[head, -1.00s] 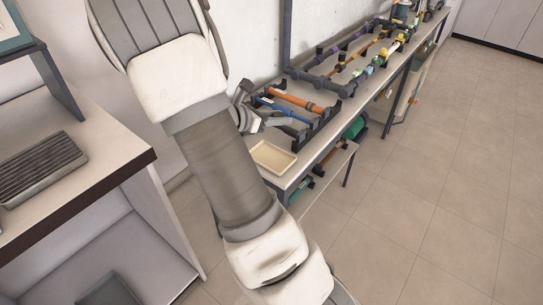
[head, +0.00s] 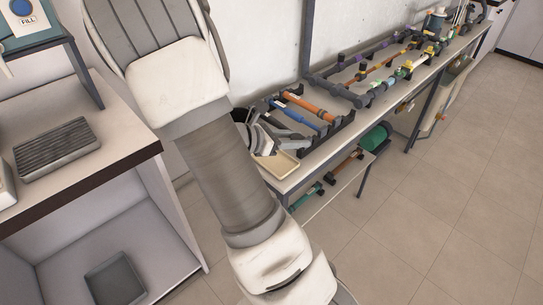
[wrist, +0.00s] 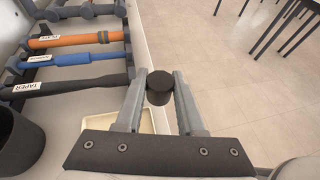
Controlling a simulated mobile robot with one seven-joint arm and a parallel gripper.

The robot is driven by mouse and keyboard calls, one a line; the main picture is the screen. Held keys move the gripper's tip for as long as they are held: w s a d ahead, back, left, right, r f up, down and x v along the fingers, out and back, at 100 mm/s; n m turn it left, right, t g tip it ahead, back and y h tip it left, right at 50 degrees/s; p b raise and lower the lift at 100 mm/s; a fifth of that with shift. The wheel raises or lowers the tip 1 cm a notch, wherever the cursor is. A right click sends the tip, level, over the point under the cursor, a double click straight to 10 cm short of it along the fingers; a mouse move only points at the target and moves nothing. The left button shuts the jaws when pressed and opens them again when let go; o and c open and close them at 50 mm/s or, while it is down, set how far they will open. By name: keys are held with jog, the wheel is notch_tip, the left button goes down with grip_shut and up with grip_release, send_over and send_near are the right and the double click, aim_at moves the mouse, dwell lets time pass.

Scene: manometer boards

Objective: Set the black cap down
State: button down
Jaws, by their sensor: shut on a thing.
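A small black cap (wrist: 160,88) is held between the two fingers of my gripper (wrist: 161,85) in the wrist view. The gripper is shut on it. Below and behind the gripper is a shallow cream tray (wrist: 147,122), partly hidden by the fingers. In the head view the tray (head: 284,166) sits at the near end of the long bench, and my gripper (head: 268,146) is beside and partly over it, mostly hidden behind my arm. The cap cannot be made out in the head view.
A rack with an orange tube (wrist: 75,39), a blue tube (wrist: 70,60) and a black taper tube (wrist: 65,84) lies beside the tray. A dark round container (wrist: 18,140) stands at the left in the wrist view. A lower shelf holds a green cylinder (head: 375,138).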

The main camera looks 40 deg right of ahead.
jog(key=w+f, duration=0.2)
jog(key=w, duration=0.1)
jog(key=w+a+f+b, duration=0.1)
jog(key=w+f, duration=0.1)
jog(key=w, duration=0.1)
jog(key=w+f+b, duration=0.1)
jog(key=w+f, duration=0.1)
jog(key=w, duration=0.1)
jog(key=shift+w+a, duration=0.35)
jog(key=shift+f+b, duration=0.65)
jog(key=shift+f, duration=1.3)
jog(key=shift+f, duration=0.15)
jog(key=c, duration=0.8)
grip_release()
jog(key=shift+r, duration=0.2)
